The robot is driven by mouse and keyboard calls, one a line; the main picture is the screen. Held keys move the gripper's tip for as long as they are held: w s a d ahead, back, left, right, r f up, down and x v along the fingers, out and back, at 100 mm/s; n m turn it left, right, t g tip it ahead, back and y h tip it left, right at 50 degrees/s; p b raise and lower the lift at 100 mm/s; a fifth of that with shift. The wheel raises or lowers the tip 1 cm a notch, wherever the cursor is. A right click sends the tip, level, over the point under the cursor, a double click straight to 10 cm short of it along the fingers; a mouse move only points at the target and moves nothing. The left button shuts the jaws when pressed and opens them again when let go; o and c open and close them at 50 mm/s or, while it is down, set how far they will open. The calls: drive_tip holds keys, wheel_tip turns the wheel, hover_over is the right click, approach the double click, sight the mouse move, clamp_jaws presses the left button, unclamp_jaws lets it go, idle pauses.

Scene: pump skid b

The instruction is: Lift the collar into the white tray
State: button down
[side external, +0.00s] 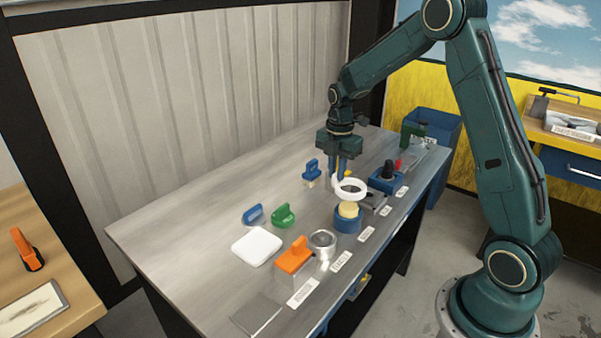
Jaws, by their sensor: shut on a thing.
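A white ring, which I take to be the collar (350,196), shows near the middle of the side external view. My gripper (338,174) points down at the ring's far left side and is shut on it. The ring appears above the table, over a blue cylinder with a pale yellow top (348,211); the exact gap cannot be told. The white tray (257,246) is a flat rounded square on the table, left of and nearer than the ring. Nothing shows on the tray.
A green-handled piece (283,215) and a blue-handled piece (253,214) lie beside the tray. An orange block (294,259) and a metal can (322,242) stand to its right. A blue block with a black knob (386,180) is behind. The table's left part is clear.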

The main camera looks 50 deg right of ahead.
wheel_tip(320, 180, up, 14)
drive_tip(key=shift+f, duration=0.15)
idle(0.7)
drive_tip(key=n, duration=0.9)
hover_over(241, 249)
wheel_tip(241, 249, down, 4)
wheel_tip(241, 249, down, 16)
drive_tip(key=shift+f, duration=0.1)
drive_tip(key=shift+f, duration=2.1)
drive_tip(key=shift+f, duration=0.1)
